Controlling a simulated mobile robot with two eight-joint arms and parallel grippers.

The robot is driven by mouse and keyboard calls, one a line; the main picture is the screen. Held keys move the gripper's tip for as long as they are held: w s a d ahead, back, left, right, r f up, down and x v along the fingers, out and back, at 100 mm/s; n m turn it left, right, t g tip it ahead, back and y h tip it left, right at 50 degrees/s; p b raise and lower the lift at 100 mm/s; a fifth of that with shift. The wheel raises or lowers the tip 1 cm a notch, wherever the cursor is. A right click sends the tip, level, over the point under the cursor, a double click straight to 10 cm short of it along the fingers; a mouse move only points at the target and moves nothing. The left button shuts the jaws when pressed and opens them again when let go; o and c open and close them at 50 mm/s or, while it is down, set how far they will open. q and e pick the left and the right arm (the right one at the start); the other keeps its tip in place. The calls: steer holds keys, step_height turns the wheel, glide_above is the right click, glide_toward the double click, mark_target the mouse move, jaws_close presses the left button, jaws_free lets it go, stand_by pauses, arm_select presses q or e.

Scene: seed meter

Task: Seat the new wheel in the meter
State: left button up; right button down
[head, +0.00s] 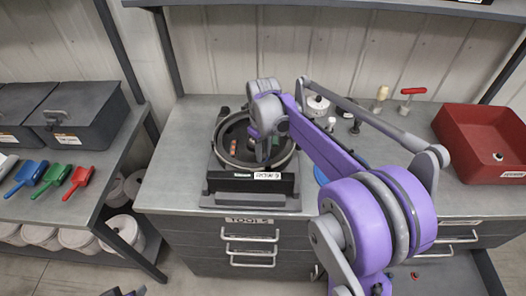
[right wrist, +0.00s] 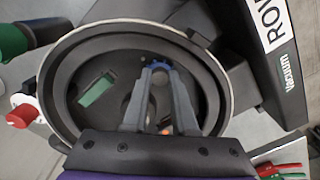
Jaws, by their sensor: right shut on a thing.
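The meter is a round dark housing (head: 219,150) with a pale rim, on a dark base on the bench. In the right wrist view its rim (right wrist: 219,72) surrounds the view's middle. My right gripper (right wrist: 160,72) reaches down into the housing, its fingers closed together on a small blue toothed piece (right wrist: 161,64), probably part of the wheel. The fingers hide most of it; I cannot tell whether it touches the housing floor. In the head view my right gripper (head: 263,150) is over the housing. Only a dark tip, probably my left gripper (head: 124,292), shows at the bottom edge.
A green block (right wrist: 97,89) is inside the housing. A red bin (head: 480,145) stands at the right; a blue item (head: 321,176) is partly hidden by my arm. Dark boxes (head: 85,115) and coloured scoops (head: 78,180) are on the left shelf. Front bench strip left of the meter is clear.

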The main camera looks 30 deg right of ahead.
arm_select(q)
steer(key=shift+s+f+b, duration=0.25)
steer(key=shift+f+b, duration=0.15)
steer(key=shift+f, duration=0.25)
arm_select(e)
steer(key=shift+f, duration=0.75)
stand_by(0.7)
stand_by(0.3)
steer(key=c, duration=0.6)
jaws_free()
steer(key=shift+c, duration=0.5)
steer(key=shift+r+p, duration=1.25)
steer(key=shift+r, duration=1.35)
steer(key=shift+r+p, duration=0.9)
steer(key=shift+r, duration=1.3)
arm_select(q)
steer(key=w+r, duration=0.3)
steer(key=r, duration=0.3)
steer(key=shift+r+t, duration=0.15)
steer(key=shift+t, duration=0.15)
steer(key=shift+s, duration=0.1)
arm_select(e)
steer(key=shift+f, duration=0.1)
